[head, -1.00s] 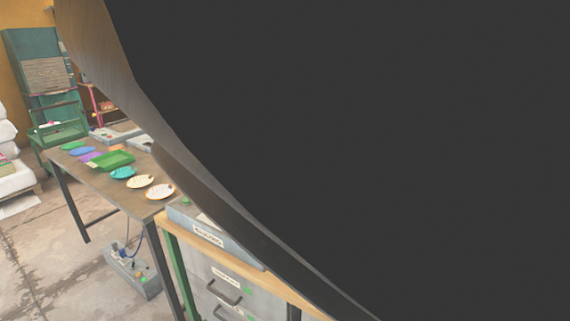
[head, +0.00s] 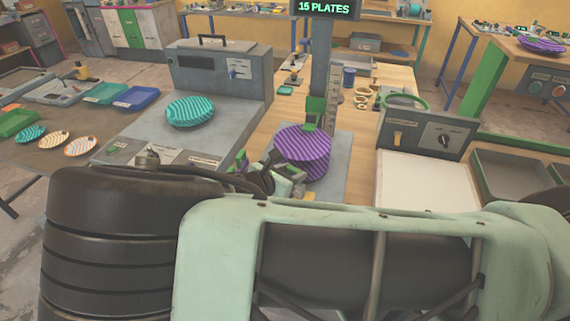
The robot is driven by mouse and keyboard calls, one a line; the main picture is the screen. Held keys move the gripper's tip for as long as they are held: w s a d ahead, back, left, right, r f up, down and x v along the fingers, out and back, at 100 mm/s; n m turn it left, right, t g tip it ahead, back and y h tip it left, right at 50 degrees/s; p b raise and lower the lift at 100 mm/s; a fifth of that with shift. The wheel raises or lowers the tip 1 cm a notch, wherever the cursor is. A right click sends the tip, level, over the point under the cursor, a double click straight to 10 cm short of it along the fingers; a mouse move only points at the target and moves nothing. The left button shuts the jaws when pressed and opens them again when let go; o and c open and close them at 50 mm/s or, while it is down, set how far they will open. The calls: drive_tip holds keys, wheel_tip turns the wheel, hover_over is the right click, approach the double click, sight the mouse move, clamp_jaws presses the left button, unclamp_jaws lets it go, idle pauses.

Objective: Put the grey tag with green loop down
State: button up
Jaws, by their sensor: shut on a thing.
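My gripper (head: 270,180) shows small beyond my dark and pale-green arm, near the front of the plate stack in the head view. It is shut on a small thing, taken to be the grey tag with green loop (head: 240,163). Only small green and grey bits show there. The tag's outline, and whether it touches the surface below, cannot be told. The striped purple plates (head: 302,150) stand stacked just right of my gripper, on a grey press base (head: 336,185).
A grey machine (head: 218,75) with a teal striped plate (head: 190,111) stands to the left. A grey switch box (head: 430,135), a white pad (head: 425,180) and a grey tray (head: 515,175) are at right. My arm fills the foreground. The wooden bench (head: 270,125) has small items behind the stack.

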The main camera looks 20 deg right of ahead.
drive_tip(key=shift+f, duration=0.15)
drive_tip(key=o, duration=1.2)
drive_tip(key=shift+a, duration=0.1)
drive_tip(key=b+v, duration=0.3)
drive_tip(key=v, duration=0.9)
drive_tip(key=s+d+m+g+y, duration=0.45)
drive_tip(key=s+m+g, duration=0.25)
drive_tip(key=s, duration=0.2)
drive_tip(key=s+r+m+y, duration=0.7)
drive_tip(key=s+r+m, duration=0.2)
drive_tip(key=s, duration=0.3)
drive_tip(key=shift+s+a+r+m, duration=0.2)
drive_tip(key=shift+a+r+m, duration=0.15)
drive_tip(key=shift+r, duration=0.35)
